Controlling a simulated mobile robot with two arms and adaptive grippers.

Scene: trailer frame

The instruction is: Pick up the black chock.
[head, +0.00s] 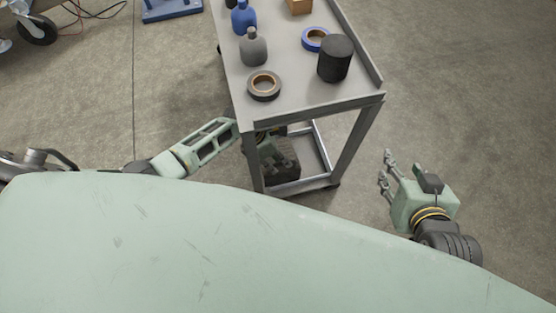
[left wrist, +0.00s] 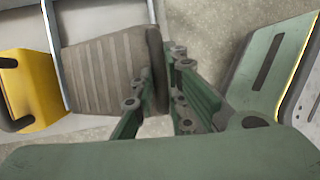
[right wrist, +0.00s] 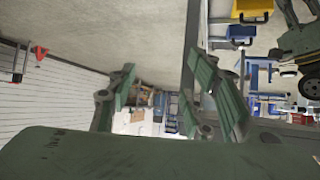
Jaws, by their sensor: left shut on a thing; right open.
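The black chock (head: 286,168) is a dark ribbed block at the lower shelf of the grey cart (head: 290,92), partly hidden by my left gripper and the cart top. In the left wrist view the chock (left wrist: 100,72) looks grey-brown, with grooves across its face. My left gripper (head: 268,150) reaches in under the cart top from the left and is shut on the chock. Its fingers (left wrist: 158,68) close on the chock's right edge in the left wrist view. My right gripper (head: 386,170) is open and empty, right of the cart above the floor.
On the cart top are a black cylinder (head: 335,58), a black tape roll (head: 264,85), a blue tape roll (head: 314,39) and grey (head: 253,46) and blue bottles (head: 243,17). A yellow part (left wrist: 28,88) is beside the chock. Floor right of the cart is clear.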

